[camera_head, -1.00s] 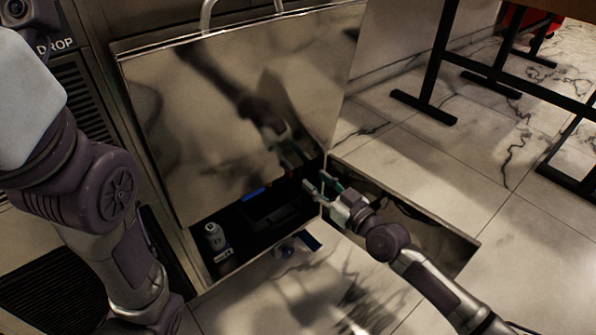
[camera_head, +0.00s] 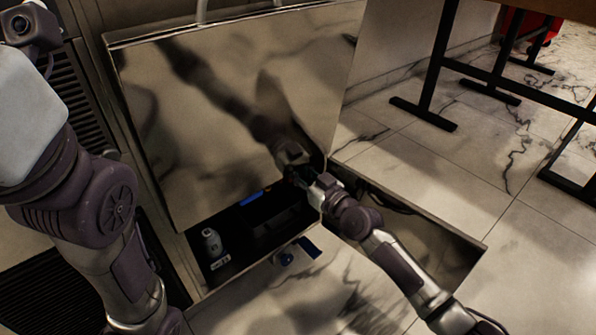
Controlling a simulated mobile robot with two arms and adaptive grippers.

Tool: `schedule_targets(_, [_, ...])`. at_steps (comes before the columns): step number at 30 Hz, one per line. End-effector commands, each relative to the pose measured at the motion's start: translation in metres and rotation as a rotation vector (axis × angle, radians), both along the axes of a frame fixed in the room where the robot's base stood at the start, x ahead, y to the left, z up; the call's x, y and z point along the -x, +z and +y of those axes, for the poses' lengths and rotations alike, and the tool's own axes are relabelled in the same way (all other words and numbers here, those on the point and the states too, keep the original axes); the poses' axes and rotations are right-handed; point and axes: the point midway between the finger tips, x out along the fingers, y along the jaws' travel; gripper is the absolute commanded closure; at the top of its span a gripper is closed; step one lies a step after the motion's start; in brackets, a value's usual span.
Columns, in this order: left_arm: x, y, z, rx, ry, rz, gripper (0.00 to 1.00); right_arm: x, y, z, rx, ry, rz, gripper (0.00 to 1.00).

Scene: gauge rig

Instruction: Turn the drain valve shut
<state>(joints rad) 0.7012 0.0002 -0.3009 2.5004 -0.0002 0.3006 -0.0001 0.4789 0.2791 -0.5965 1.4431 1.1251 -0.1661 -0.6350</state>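My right gripper (camera_head: 306,182) is at the far right end of the low opening under the steel panel, beside the open door. Its fingertips lie in shadow against the dark interior, so whether they are apart or closed on something is unclear. I cannot make out a drain valve for certain; that corner is dark and partly behind the gripper. A blue piece (camera_head: 251,198) shows inside the opening, left of the gripper. My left arm fills the left edge, with its gripper out of view.
The shiny steel panel (camera_head: 215,110) above the opening mirrors my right arm. A small pale canister (camera_head: 211,242) stands in the opening's left part. A low open door (camera_head: 440,245) juts out on the right. A small blue item (camera_head: 286,258) shows below the opening. Black table legs stand at upper right.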

Motion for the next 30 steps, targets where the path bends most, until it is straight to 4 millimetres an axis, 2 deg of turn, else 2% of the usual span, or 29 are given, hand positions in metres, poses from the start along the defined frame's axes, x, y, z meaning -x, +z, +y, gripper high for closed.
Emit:
schedule_targets(14, [-0.0003, -0.0009, 0.0000, 0.000, 0.000, 0.001, 0.58, 0.0001, -0.0006, -0.0003, -0.052, 0.000, 0.038, 1.00])
schedule_targets(30, [-0.0006, -0.0025, 0.0002, 0.000, 0.001, 0.002, 0.58, -0.0002, -0.0008, -0.0008, -0.358, -0.001, 0.260, 1.00])
